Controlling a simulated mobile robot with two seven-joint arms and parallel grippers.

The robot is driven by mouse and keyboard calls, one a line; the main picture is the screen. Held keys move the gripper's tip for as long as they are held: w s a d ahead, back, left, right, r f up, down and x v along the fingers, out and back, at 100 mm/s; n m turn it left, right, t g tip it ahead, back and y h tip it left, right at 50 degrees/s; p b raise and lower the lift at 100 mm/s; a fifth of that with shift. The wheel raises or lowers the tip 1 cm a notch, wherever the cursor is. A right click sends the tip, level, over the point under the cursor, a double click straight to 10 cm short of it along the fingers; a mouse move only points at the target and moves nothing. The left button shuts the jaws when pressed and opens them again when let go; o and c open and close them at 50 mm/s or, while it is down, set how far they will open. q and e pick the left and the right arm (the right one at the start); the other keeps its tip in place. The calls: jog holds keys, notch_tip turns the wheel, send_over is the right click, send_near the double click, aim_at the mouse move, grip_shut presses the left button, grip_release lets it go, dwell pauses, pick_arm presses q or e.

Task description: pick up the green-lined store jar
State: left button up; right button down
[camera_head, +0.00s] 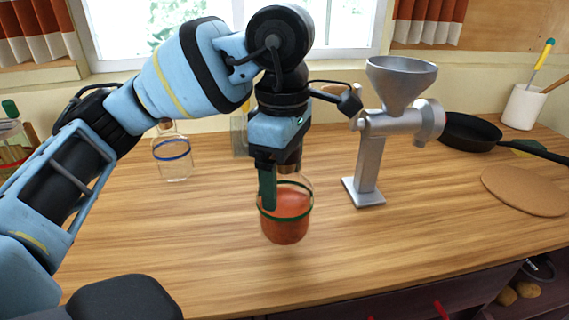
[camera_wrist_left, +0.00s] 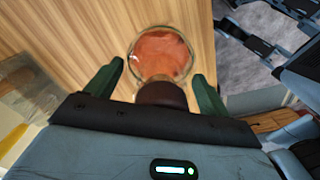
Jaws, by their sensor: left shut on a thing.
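The green-lined store jar (camera_head: 286,225) is clear glass with orange-red contents and a green band, near the middle of the worktop. My left gripper (camera_head: 281,190) comes down on it from above and is shut on it. One green finger shows along the jar's left side; the other is hidden in the head view. In the left wrist view the jar (camera_wrist_left: 162,48) and its dark brown stopper sit between the two green fingers (camera_wrist_left: 160,72). I cannot tell whether its base touches the wood. My right gripper is not in view.
A silver grain mill (camera_head: 368,150) stands close right of the jar. A clear jar with a blue band (camera_head: 172,165) stands to the left. A black pan (camera_head: 470,131), a round board (camera_head: 525,190) and a white utensil pot (camera_head: 521,107) are at the right. The front worktop is clear.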

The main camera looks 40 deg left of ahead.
pick_arm(q)
jog(key=s+d+r, duration=0.1)
jog(key=s+d, duration=0.5)
jog(key=s, duration=0.2)
jog(key=shift+s+d, duration=0.3)
jog(key=shift+s, duration=0.05)
